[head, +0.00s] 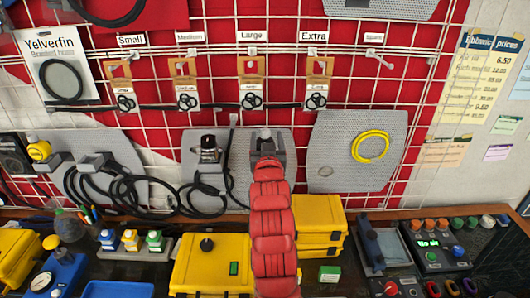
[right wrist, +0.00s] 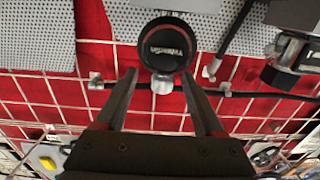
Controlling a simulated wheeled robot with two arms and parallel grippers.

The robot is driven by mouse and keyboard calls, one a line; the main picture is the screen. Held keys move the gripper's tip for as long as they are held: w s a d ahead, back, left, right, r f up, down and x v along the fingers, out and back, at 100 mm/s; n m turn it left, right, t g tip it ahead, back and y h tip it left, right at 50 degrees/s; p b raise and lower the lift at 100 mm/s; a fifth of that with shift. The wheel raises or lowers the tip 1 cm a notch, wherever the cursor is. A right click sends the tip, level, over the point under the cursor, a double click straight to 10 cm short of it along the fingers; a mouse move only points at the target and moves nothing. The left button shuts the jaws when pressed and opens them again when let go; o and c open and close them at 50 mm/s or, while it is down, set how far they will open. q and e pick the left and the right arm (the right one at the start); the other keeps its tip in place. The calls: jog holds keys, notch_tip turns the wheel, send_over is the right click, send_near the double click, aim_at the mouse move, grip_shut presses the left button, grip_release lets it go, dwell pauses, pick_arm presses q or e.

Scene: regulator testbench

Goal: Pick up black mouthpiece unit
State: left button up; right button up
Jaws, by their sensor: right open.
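The black mouthpiece unit (right wrist: 167,42) is a round black disc with a reddish ring and pale lettering, with a short metal end below it in the right wrist view. In that view it sits ahead of my right gripper (right wrist: 168,92), roughly centred beyond the two fingertips. The fingers are apart, with no object visibly held between them. In the head view my right arm reaches up in red covers, and the right gripper (head: 266,147) is in front of the grey panel, hiding most of the unit. My left gripper is not in view.
A silver and black regulator part (head: 208,150) with a hose hangs left of the gripper. A yellow coil (head: 370,146) hangs on the right panel (head: 330,170). Yellow cases (head: 318,215) stand on the bench beside my arm. A black hose (right wrist: 245,95) runs across the red wall mesh.

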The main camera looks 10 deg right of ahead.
jog(key=shift+w+r, duration=0.2)
jog(key=shift+w, duration=0.25)
jog(key=w, duration=0.1)
jog(key=w+p, duration=0.1)
jog(key=w, duration=0.2)
jog(key=shift+w+d+f, duration=0.1)
jog(key=shift+w+d, duration=0.1)
jog(key=shift+d, duration=0.1)
grip_shut()
dwell(0.9)
